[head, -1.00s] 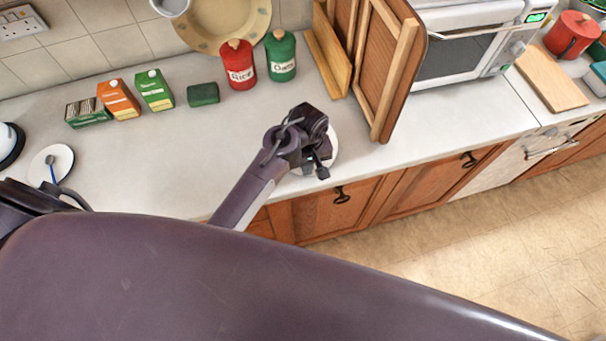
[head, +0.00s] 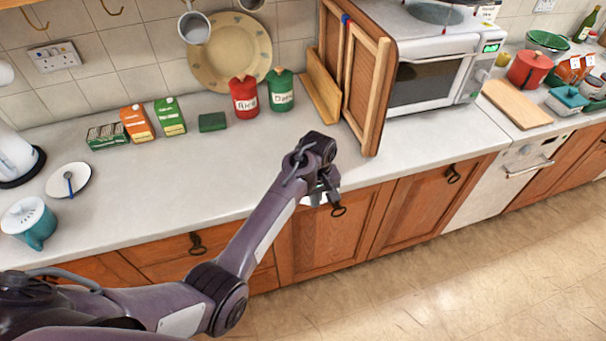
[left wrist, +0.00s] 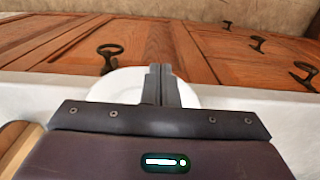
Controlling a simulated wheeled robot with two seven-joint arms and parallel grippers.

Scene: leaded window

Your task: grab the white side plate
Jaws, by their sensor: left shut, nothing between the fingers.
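The white side plate (left wrist: 115,86) lies at the front edge of the counter, seen in the left wrist view behind my fingers. In the head view only a sliver of the plate (head: 310,200) shows under my gripper. My left gripper (head: 326,197) is over the plate, near the counter's front edge. In the left wrist view its fingers (left wrist: 161,84) are shut together with nothing between them, in front of the plate's middle. I cannot tell whether they touch it. My right gripper is out of view.
Another white dish (head: 80,184) with a blue spoon lies at the left, near a teal pot (head: 30,222). Red (head: 243,97) and green (head: 281,91) canisters stand at the back. Wooden boards (head: 360,75) lean beside the microwave (head: 425,80). The counter's middle is clear.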

